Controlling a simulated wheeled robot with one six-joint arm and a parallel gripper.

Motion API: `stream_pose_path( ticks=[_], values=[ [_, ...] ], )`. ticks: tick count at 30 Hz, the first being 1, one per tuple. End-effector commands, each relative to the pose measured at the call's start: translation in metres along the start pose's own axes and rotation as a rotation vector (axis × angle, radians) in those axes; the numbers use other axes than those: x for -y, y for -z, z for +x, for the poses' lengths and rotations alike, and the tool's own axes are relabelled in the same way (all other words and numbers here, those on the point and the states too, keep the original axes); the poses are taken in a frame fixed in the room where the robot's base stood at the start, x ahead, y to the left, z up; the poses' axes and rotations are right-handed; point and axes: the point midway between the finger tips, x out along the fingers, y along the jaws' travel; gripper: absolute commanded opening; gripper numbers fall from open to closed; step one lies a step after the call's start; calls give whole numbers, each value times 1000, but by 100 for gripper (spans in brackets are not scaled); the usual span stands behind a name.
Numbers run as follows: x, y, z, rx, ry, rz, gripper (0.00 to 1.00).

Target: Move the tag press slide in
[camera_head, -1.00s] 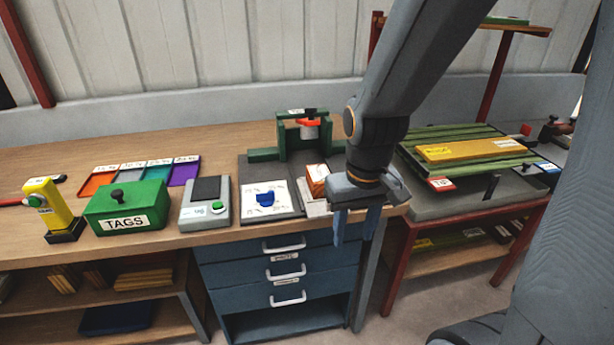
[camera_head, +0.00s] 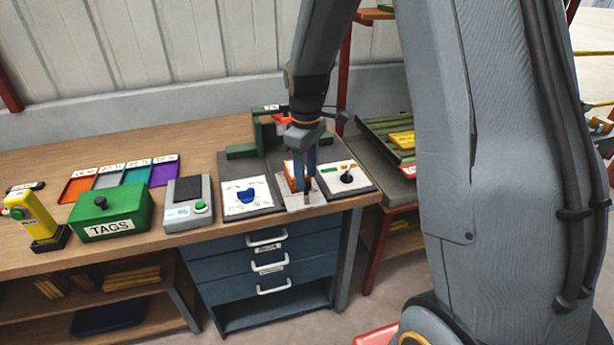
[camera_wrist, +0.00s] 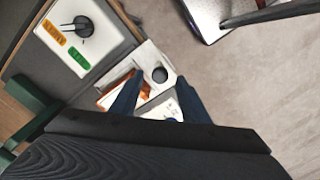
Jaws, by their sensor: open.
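The tag press has a green frame (camera_head: 240,151) at the back of the bench, partly hidden behind my arm. Its slide looks to be the pale plate (camera_head: 303,204) that sticks out toward the bench's front edge, with an orange and white block (camera_head: 289,177) on it. In the wrist view the slide plate (camera_wrist: 149,54) carries a round dark knob (camera_wrist: 160,74). My gripper (camera_head: 308,189) points down over the plate. Its open fingers (camera_wrist: 159,80) appear on either side of the knob; I cannot tell whether they touch it.
A white dial panel (camera_head: 347,179) with a black knob is close on the right. A white pad with a blue mark (camera_head: 246,196) is on the left. Farther left are a grey scale (camera_head: 188,204), the green TAGS box (camera_head: 112,219) and a yellow tool (camera_head: 31,216). Blue drawers (camera_head: 268,262) are below.

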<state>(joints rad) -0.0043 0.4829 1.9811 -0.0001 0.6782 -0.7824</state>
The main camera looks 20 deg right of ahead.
Motion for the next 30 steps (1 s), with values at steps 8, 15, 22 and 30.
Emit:
stream_pose_path(
  ticks=[8,15,22,30],
  values=[
    [0,0,20,0,0,1,42],
    [0,0,21,-1,-1,1,42],
    [0,0,21,-1,0,1,6],
    [0,5,21,-1,0,-6,0]
  ],
)
